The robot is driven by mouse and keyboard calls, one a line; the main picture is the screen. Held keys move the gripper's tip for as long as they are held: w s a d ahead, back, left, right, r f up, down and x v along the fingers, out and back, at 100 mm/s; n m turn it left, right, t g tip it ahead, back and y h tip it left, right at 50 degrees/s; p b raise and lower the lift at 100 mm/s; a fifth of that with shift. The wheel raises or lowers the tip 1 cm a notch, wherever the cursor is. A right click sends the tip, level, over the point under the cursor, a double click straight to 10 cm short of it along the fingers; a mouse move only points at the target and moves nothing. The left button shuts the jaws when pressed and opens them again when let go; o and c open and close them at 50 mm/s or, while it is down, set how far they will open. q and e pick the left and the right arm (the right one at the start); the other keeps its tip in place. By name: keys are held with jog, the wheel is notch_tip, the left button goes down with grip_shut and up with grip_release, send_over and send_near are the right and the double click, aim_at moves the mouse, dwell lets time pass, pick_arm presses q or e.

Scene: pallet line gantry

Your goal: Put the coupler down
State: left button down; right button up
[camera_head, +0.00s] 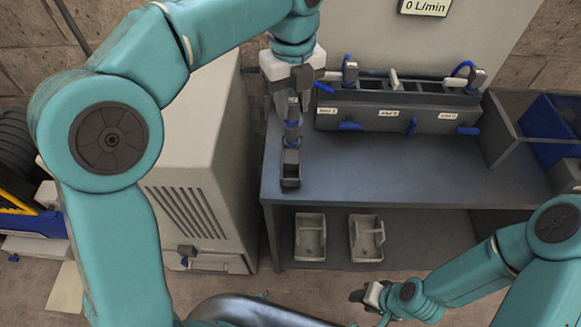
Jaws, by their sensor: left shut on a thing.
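My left gripper (292,84) comes down from the top of the view and points at the left end of the grey bench. It is shut on the coupler (293,115), a grey piece with blue parts that hangs below the fingers. A small dark open-topped holder (290,175) stands on the bench right below the coupler in the picture. I cannot tell whether the coupler's lower end touches it. My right gripper (371,297) is low in the view, in front of the bench, and its fingers are too small to read.
A grey manifold (390,119) with labels and blue handles stands at the back of the bench (400,170). Two pale trays (310,237) (367,238) lie on the shelf below. A pale cabinet (190,170) stands left, a blue bin (548,130) right. The bench front is clear.

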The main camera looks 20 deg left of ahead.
pick_arm(q)
notch_tip(320, 180, down, 17)
jog(key=shift+r+b, duration=0.15)
jog(key=shift+b, duration=0.8)
jog(key=shift+f, duration=0.2)
jog(key=c, duration=0.8)
grip_release()
jog(key=shift+r, duration=0.1)
